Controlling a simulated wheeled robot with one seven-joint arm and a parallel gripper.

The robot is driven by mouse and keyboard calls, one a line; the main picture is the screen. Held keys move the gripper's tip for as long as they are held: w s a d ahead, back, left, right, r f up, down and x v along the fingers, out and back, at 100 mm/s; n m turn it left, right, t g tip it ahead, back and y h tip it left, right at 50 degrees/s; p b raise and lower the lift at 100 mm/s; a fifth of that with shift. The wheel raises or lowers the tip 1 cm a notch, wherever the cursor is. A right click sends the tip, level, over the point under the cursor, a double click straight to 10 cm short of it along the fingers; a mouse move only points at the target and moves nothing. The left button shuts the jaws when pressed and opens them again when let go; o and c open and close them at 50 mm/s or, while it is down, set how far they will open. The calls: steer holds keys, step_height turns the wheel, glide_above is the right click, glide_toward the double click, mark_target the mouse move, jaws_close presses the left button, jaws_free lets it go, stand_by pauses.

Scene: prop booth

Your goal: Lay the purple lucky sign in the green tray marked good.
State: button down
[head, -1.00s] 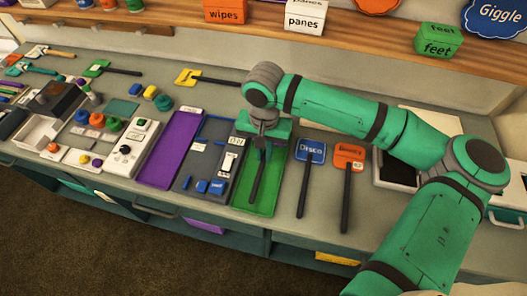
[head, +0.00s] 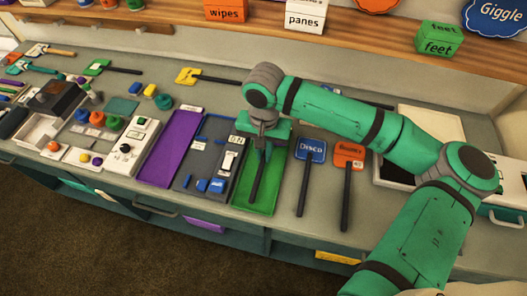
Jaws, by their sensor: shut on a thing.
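My gripper (head: 262,152) points down over the far part of the green tray (head: 272,196). It is shut on a sign whose dark handle (head: 256,182) runs toward the near end of the tray. The sign's face is hidden under my gripper, so I cannot tell its colour or wording. The handle appears over the tray floor, within its sides; I cannot tell whether it touches. The tray's marking is not readable here.
A blue Disco sign (head: 311,150) and an orange sign (head: 348,157) lie right of the tray. A wooden shelf (head: 260,32) runs behind.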

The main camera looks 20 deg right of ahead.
mark_target(264, 157)
steer(key=shift+f, duration=0.25)
steer(key=shift+f, duration=0.65)
steer(key=shift+f, duration=1)
stand_by(2.0)
steer(key=c, duration=1.5)
jaws_free()
steer(key=shift+c, duration=0.2)
steer(key=shift+r, duration=4)
